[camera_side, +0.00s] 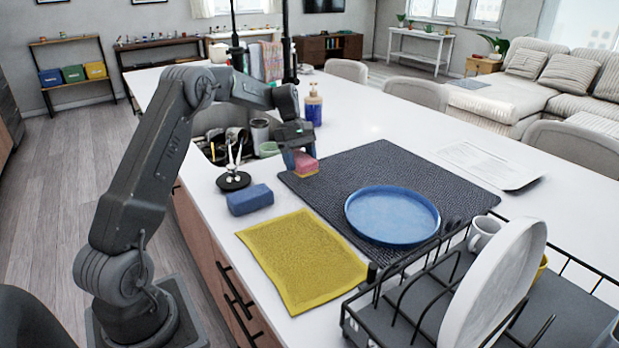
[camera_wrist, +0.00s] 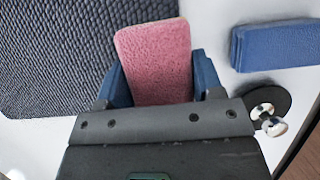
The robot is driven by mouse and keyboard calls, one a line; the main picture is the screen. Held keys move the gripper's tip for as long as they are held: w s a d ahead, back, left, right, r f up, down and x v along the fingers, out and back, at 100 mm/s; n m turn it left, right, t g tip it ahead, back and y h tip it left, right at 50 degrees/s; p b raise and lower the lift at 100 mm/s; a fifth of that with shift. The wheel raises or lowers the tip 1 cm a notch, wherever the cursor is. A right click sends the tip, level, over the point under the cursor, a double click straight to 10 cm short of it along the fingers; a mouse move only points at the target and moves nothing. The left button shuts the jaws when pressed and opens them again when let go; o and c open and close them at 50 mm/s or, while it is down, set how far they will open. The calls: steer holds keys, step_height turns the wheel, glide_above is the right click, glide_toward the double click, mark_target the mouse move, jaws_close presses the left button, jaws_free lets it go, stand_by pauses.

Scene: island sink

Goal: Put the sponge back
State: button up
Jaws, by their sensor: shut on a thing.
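A pink sponge (camera_side: 305,164) is between the blue fingers of my gripper (camera_side: 297,156), which is shut on it. In the wrist view the sponge (camera_wrist: 155,58) sticks out past the fingertips (camera_wrist: 160,80). It is over the left corner of the dark textured mat (camera_side: 400,180); I cannot tell whether it touches the mat. A blue sponge-like block (camera_side: 250,199) lies on the white counter near its front edge, and also shows at the upper right of the wrist view (camera_wrist: 278,45). A small round black holder (camera_side: 234,181) with light upright pieces stands behind the block.
A blue plate (camera_side: 392,215) lies on the mat. A yellow cloth (camera_side: 302,258) lies in front. A black dish rack (camera_side: 390,320) with a white plate and mug is at lower right. The sink (camera_side: 215,150) and a soap bottle (camera_side: 313,104) are behind my gripper.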

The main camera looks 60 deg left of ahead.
mark_target(312, 188)
steer(key=shift+w+d+f, duration=0.7)
steer(key=shift+w+f, duration=0.1)
steer(key=shift+w, duration=0.2)
steer(key=shift+f, duration=1.95)
steer(key=shift+f, duration=0.1)
steer(key=o, duration=0.9)
steer(key=shift+c, duration=0.2)
